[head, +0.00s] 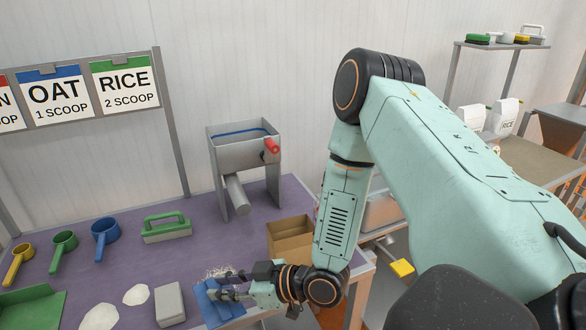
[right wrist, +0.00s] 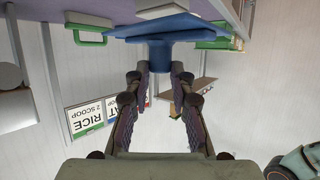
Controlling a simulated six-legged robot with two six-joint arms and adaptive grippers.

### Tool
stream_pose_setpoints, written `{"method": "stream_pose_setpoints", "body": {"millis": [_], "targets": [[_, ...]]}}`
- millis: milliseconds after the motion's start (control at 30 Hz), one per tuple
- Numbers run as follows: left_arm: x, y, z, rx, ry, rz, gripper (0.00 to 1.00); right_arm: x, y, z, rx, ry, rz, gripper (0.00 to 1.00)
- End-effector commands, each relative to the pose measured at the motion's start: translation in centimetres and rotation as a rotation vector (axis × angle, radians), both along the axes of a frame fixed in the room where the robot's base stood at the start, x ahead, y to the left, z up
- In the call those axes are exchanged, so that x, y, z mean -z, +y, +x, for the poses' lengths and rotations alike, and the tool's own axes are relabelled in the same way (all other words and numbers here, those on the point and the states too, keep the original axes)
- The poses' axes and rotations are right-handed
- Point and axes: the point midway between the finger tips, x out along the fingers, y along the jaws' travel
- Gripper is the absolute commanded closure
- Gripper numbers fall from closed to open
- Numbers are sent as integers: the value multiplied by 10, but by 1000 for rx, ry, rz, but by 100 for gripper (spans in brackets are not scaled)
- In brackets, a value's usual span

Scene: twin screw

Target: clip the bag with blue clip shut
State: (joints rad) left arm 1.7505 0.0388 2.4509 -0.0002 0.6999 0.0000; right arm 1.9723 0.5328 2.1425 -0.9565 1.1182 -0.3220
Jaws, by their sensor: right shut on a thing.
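My right gripper (head: 232,285) is low over the front of the purple table, shut on a blue flat-bladed tool (head: 208,308). In the right wrist view the fingers (right wrist: 160,80) close around the narrow blue stem of this tool (right wrist: 165,26), whose wide part spreads above them. It looks like a dustpan or scraper; I cannot tell that it is a clip. White bags stand at the far right, one labelled RICE (head: 505,115). No blue clip can be made out on them. My left gripper is not in view.
Pale grains (head: 218,272) lie beside the tool. The purple table (head: 150,265) holds a green-handled brush (head: 167,228), yellow, green and blue scoops (head: 105,232), a grey hopper (head: 243,155), a cardboard box (head: 290,238), a green dustpan (head: 30,303) and a grey block (head: 170,304).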

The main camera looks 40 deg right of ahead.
Motion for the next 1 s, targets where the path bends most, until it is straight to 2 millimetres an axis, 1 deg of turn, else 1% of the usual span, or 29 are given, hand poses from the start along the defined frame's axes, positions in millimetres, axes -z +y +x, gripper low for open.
{"method": "stream_pose_setpoints", "body": {"millis": [33,100,300,500,600,733,1000], "targets": [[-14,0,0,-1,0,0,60,-10,-3,8,51,2,-3,100],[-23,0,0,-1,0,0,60,-16,-10,20,138,1,-3,100],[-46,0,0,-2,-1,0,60,-33,-38,51,392,1,1,100],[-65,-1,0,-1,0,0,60,-53,-67,74,643,2,5,100],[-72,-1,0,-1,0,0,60,-62,-82,82,761,2,6,100],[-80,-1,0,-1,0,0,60,-75,-100,87,906,4,9,100],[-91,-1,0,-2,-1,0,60,-99,-135,86,1195,7,12,100]]}}
